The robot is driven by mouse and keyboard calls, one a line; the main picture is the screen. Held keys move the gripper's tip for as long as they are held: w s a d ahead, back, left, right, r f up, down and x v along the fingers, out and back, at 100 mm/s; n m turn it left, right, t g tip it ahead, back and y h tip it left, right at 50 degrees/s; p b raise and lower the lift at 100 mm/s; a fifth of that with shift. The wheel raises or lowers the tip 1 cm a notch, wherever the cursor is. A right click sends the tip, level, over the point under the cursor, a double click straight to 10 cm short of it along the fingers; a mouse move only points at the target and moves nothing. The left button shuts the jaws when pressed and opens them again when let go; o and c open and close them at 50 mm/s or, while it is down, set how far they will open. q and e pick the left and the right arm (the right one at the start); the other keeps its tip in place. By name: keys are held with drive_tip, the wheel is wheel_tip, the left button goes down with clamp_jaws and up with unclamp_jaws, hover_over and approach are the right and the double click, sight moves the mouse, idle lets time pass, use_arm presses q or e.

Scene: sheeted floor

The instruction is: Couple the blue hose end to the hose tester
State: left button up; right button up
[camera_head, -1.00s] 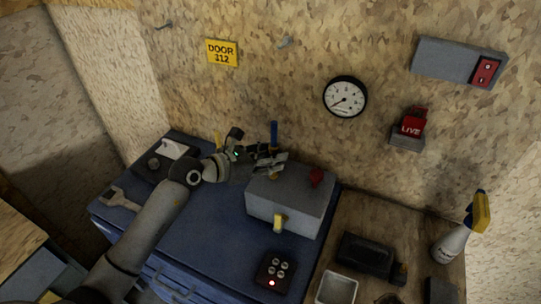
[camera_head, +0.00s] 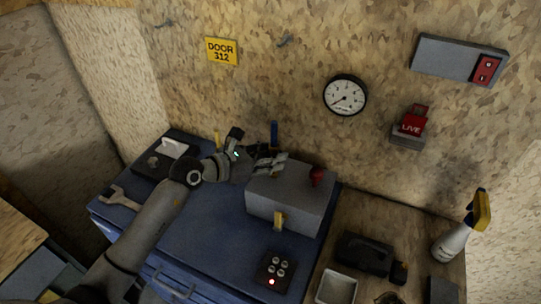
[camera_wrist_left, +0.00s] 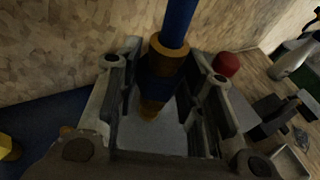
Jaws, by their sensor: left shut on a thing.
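The hose tester is a grey box (camera_head: 290,200) on the blue cabinet top, with a red knob (camera_head: 316,176) on top and a yellow lever on its front (camera_head: 280,220). My left gripper (camera_head: 272,163) is over the left part of the box top, shut on the blue hose end (camera_head: 274,133), which stands roughly upright. In the left wrist view the blue hose (camera_wrist_left: 180,20) runs into a brass collar (camera_wrist_left: 167,56) between the fingers, with brass (camera_wrist_left: 151,109) also showing below. I cannot tell whether the hose end touches a port. My right gripper is not in view.
A wrench (camera_head: 122,197) and a dark tray (camera_head: 160,160) lie on the blue cabinet (camera_head: 190,245) at left. A small button box (camera_head: 275,272) is in front of the tester. A spray bottle (camera_head: 455,238) and a white bin (camera_head: 337,288) stand on the right bench. The wall is close behind.

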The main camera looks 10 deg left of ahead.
use_arm(q)
drive_tip(key=shift+f+b, duration=0.65)
drive_tip(key=shift+f, duration=0.25)
drive_tip(key=shift+c, duration=0.4)
drive_tip(key=o, duration=1.2)
